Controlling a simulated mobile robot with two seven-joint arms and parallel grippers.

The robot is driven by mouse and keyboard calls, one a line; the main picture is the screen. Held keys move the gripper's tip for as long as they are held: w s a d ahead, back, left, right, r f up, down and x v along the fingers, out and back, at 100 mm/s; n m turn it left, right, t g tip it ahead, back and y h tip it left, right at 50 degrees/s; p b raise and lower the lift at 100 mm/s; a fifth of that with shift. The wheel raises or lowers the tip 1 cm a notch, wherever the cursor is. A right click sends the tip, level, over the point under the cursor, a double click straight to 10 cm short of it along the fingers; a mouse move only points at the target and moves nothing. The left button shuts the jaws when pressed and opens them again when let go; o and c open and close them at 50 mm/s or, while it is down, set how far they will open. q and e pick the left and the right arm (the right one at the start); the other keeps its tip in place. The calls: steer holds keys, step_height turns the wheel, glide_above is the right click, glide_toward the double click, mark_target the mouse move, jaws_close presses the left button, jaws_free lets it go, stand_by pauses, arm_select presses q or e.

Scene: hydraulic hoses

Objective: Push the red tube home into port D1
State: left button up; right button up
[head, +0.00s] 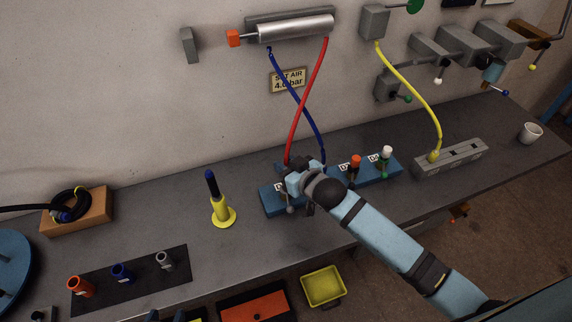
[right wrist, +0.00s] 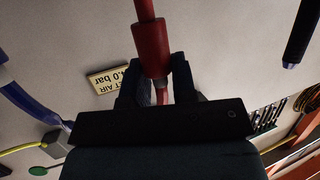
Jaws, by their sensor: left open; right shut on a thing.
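The red tube (head: 307,100) hangs from the right end of a silver cylinder and runs down to the blue valve block (head: 270,203). My right gripper (head: 297,182) is shut on the tube's lower end at the block. In the right wrist view, the thick red sleeve (right wrist: 152,48) sits between its fingers. The gripper hides the tube's tip and the port under it, so I cannot tell whether it is seated. The labels on the block are too small to read, D1 included.
A blue tube (head: 315,128) crosses behind the red one and reaches the block just right of my gripper. Orange-topped (head: 355,162) and white-topped (head: 387,154) fittings stand further right. A yellow stand (head: 222,211) with a dark blue-topped tool stands left, with clear bench around it.

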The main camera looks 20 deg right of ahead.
steer(key=shift+r+p, duration=0.1)
steer(key=shift+p, duration=0.2)
stand_by(0.6)
steer(key=shift+p, duration=0.3)
stand_by(0.7)
steer(key=shift+f, duration=0.4)
steer(key=shift+f+b, duration=0.3)
steer(key=shift+f, duration=0.45)
steer(key=shift+f+b, duration=0.45)
steer(key=shift+f, duration=0.5)
